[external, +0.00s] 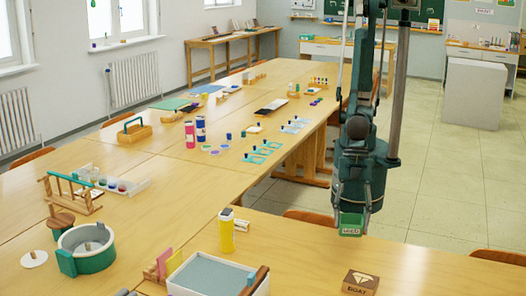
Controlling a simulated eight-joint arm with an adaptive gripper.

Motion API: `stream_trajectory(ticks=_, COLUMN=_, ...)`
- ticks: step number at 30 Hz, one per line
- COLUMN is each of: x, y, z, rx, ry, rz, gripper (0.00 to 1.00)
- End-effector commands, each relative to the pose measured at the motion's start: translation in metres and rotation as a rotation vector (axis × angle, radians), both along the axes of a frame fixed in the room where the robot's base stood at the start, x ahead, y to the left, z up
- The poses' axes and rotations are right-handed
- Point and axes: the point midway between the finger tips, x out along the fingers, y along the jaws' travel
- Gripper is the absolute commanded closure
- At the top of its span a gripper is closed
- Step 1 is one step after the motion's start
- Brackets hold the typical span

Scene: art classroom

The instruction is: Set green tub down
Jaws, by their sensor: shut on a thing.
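The green tub (350,225) is small, with a light label on its front. My gripper (351,211) points straight down and is shut on it, with finger parts showing on either side. The tub is held up in the air; in the picture it shows just above the far edge of the near table (315,264). I cannot tell its exact height or whether it is over the tabletop.
A round green-and-white container (95,258) is at left. The tabletop between bottle and BOAT box is clear. A chair (310,216) stands behind.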

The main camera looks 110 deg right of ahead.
Motion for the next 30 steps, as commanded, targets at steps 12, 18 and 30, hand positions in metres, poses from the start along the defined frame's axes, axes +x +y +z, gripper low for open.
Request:
stream_trajectory(ticks=12, x=-0.077, y=0.036, z=-0.004, rx=0.0, ry=0.0, rz=0.105, gripper=0.66)
stream_trajectory(ticks=18, x=-0.085, y=0.039, z=-0.004, rx=0.0, ry=0.0, rz=0.116, gripper=0.66)
stream_trajectory(ticks=30, x=-0.087, y=0.04, z=-0.01, rx=0.0, ry=0.0, rz=0.118, gripper=0.66)
